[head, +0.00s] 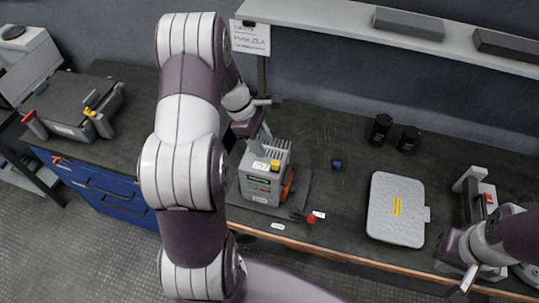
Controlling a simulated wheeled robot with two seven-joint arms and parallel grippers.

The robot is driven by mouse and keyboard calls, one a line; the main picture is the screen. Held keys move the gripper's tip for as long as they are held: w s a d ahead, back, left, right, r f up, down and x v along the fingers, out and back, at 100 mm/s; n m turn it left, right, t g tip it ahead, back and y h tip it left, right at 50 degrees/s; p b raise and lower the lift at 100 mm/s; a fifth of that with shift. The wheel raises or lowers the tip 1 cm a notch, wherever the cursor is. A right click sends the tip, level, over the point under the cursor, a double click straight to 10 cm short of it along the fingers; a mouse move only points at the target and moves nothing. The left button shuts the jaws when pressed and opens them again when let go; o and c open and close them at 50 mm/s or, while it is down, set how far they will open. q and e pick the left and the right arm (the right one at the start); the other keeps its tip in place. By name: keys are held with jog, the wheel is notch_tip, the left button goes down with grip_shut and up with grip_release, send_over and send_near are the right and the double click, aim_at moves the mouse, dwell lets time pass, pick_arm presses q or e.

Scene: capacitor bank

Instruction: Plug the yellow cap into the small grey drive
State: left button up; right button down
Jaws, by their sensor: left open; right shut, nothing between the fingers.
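The small grey drive (262,188) stands upright on a dark mat on the bench, with fins on top and an orange-red part on its right side. A yellow cap (275,165) shows at the drive's top front edge; I cannot tell how deeply it sits. My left gripper (262,138) is open just behind and above the drive, partly hidden by my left arm and by the drive's fins. It holds nothing that I can see. My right gripper (467,280) is shut and empty at the lower right, near the bench's front edge.
A blue cap (337,163) and a red cap (311,219) lie on the bench near the drive. Two black cylinders (381,129) stand at the back. A shelf (340,28) overhangs the back.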

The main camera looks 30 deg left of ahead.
pick_arm(q)
jog(key=shift+v, duration=2.05)
